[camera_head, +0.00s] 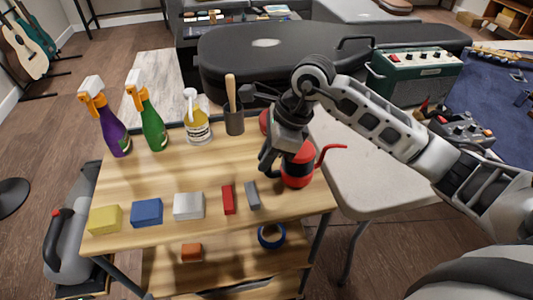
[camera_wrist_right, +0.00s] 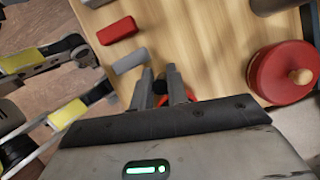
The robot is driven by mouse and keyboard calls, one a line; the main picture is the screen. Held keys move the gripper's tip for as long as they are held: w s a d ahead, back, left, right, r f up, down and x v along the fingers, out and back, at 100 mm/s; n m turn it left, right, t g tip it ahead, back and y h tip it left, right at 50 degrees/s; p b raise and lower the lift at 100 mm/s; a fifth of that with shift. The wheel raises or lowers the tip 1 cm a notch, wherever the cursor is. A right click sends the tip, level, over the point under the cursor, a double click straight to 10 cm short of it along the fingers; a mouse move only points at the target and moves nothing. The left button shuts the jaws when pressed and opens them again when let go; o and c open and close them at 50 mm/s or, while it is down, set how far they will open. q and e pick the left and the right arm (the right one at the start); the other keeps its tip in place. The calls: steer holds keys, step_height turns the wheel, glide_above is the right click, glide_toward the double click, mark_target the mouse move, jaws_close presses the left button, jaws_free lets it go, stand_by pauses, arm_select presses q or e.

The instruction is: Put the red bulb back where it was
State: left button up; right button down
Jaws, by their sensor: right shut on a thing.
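Most of the bulb is hidden there. I cannot tell whether its base touches the table. My left gripper is not in view.
Yellow (camera_head: 105,219), blue (camera_head: 147,212), white (camera_head: 189,206), red (camera_head: 228,199) and grey (camera_head: 252,195) blocks line the front. Spray bottles (camera_head: 153,128), a yellow bottle (camera_head: 198,122), a dark cup (camera_head: 234,122) and a round red tin (camera_wrist_right: 288,75) stand behind. The table's middle is clear.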

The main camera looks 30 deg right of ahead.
steer(key=c, duration=1.4)
jaws_free()
steer(key=shift+f, duration=0.1)
steer(key=shift+r, duration=0.3)
steer(key=shift+d+r, duration=0.2)
steer(key=shift+r, duration=0.1)
steer(key=v, duration=1.1)
steer(key=shift+s, duration=0.1)
